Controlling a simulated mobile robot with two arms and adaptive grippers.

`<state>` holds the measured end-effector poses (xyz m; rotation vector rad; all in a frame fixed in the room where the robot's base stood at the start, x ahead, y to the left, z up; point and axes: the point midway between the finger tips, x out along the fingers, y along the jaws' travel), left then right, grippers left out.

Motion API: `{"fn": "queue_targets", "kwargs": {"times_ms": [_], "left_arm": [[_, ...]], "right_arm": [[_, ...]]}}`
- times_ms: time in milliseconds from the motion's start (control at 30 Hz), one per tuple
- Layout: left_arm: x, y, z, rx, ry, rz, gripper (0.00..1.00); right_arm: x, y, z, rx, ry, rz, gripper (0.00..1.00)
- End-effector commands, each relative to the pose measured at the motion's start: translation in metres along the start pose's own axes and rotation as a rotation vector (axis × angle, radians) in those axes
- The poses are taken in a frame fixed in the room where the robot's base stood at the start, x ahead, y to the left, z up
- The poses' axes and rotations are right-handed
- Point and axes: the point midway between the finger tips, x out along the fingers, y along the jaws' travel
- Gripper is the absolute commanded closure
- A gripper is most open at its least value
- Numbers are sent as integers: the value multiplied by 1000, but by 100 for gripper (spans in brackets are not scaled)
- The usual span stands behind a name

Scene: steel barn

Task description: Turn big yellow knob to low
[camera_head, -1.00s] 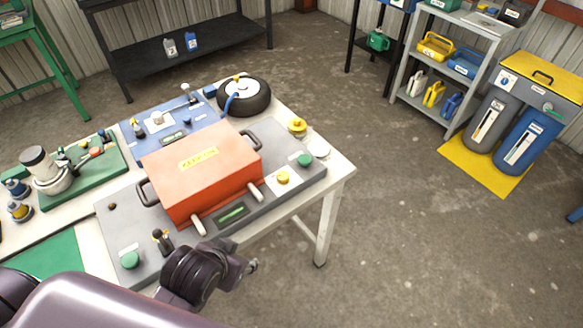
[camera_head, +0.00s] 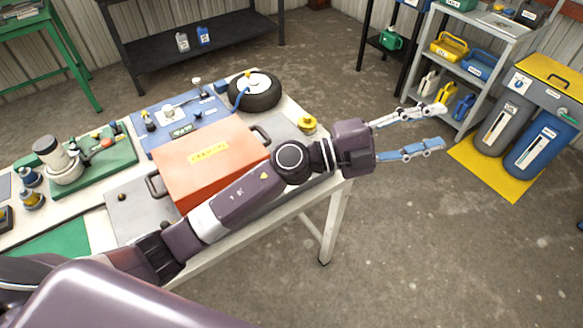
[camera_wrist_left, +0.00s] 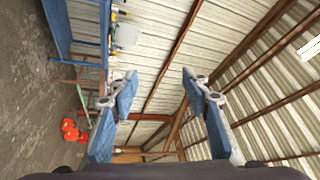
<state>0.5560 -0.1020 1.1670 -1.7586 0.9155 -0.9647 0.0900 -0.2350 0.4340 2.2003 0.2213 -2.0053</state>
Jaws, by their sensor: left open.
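A yellow knob (camera_head: 307,122) stands at the right back corner of the grey panel (camera_head: 130,218) on the workbench. A second yellow knob, on a white plate near the front right of the panel a second ago, is now hidden behind my left arm. I cannot read any knob markings. My left gripper (camera_head: 441,127) is open and empty, past the bench's right end, to the right of the yellow knob. Its spread fingers also show in the left wrist view (camera_wrist_left: 159,74), facing the wall and roof beams. My right gripper is not in view.
An orange box (camera_head: 207,162) with black handles sits on the panel. A grey shelf (camera_head: 472,92) and blue and grey barrels (camera_head: 543,137) stand at the right.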

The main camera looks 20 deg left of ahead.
Motion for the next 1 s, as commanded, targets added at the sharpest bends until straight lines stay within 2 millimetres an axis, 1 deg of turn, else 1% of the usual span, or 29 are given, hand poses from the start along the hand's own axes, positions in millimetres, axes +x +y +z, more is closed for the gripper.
{"fn": "queue_targets", "kwargs": {"times_ms": [33,67,100,167,200,233,267,300,333,367,400,467,500,600,633,700,800,867,1000], "left_arm": [[5,21,-4,68,68,119,57],[6,36,-6,103,105,194,57],[3,56,-5,146,148,300,57],[-8,85,3,205,194,469,57],[-20,104,13,239,214,587,57],[-31,116,23,262,222,678,57],[-44,126,34,282,224,770,57],[-64,137,52,307,217,896,57],[-81,142,67,322,206,990,57],[-98,145,81,334,188,1082,57],[-123,146,101,344,158,1202,57],[-159,140,129,350,98,1365,57],[-181,132,145,349,55,1460,57],[-227,109,173,333,-51,1644,57],[-238,103,179,328,-77,1685,57],[-256,91,188,315,-126,1752,57],[-268,85,193,304,-158,1798,57],[-271,88,194,300,-162,1805,57],[-275,106,198,300,-157,1803,57]], "right_arm": [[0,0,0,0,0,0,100],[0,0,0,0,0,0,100],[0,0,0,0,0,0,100],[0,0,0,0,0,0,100],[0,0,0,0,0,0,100],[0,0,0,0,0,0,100],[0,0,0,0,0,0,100],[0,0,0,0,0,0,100],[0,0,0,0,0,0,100],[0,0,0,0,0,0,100],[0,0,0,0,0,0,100],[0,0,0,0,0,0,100],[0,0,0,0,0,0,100],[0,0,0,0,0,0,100],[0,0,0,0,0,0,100],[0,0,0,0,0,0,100],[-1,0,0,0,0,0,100],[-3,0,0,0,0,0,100],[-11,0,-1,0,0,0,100]]}}
